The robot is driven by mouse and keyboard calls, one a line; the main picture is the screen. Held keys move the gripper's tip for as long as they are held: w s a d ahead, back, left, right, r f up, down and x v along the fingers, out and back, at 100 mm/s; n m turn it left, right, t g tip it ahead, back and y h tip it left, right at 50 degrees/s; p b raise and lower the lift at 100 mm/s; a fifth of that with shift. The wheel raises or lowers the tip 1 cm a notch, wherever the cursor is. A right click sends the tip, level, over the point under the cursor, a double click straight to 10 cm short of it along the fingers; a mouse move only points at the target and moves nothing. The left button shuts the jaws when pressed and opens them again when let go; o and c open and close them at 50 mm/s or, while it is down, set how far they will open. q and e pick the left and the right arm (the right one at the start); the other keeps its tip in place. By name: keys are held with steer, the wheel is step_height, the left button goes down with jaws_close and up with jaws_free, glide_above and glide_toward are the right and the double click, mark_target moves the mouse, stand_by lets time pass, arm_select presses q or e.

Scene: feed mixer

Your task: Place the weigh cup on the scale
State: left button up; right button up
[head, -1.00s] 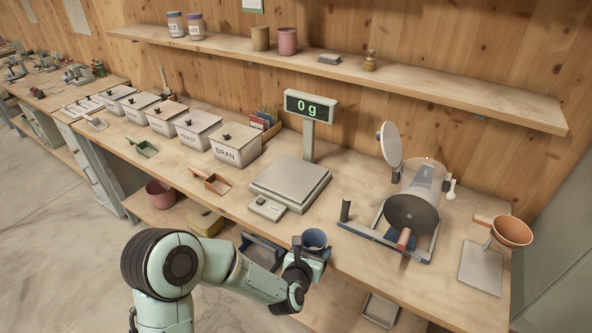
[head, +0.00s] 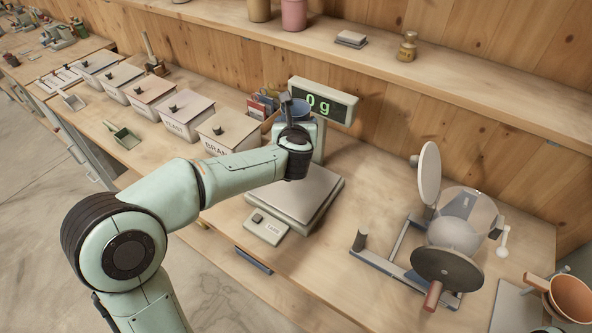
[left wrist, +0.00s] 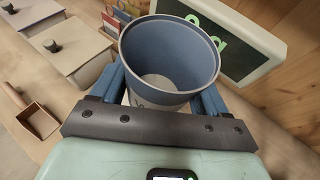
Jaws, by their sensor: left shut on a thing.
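The blue weigh cup (left wrist: 170,60) is upright between the fingers of my left gripper (left wrist: 165,95) in the left wrist view, and its inside looks empty. In the head view the cup (head: 294,108) is partly hidden behind my left wrist. My left gripper (head: 294,125) is shut on it and holds it over the back part of the scale, in front of the display. The scale (head: 305,195) has a bare grey plate. Its display (head: 322,102) reads 0 g and also shows in the left wrist view (left wrist: 225,40). My right gripper is not in view.
Lidded bins, among them the bran bin (head: 226,132), stand left of the scale. A shelf (head: 400,70) runs above the bench.

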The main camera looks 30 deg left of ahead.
arm_select(q)
steer(key=shift+f, duration=0.2)
step_height(320, 180, down, 8)
steer(key=b, duration=0.3)
glide_above(296, 184)
step_height(296, 184, down, 6)
steer(key=shift+f, duration=0.25)
steer(key=shift+f+b, duration=0.45)
steer(key=shift+f, duration=1.85)
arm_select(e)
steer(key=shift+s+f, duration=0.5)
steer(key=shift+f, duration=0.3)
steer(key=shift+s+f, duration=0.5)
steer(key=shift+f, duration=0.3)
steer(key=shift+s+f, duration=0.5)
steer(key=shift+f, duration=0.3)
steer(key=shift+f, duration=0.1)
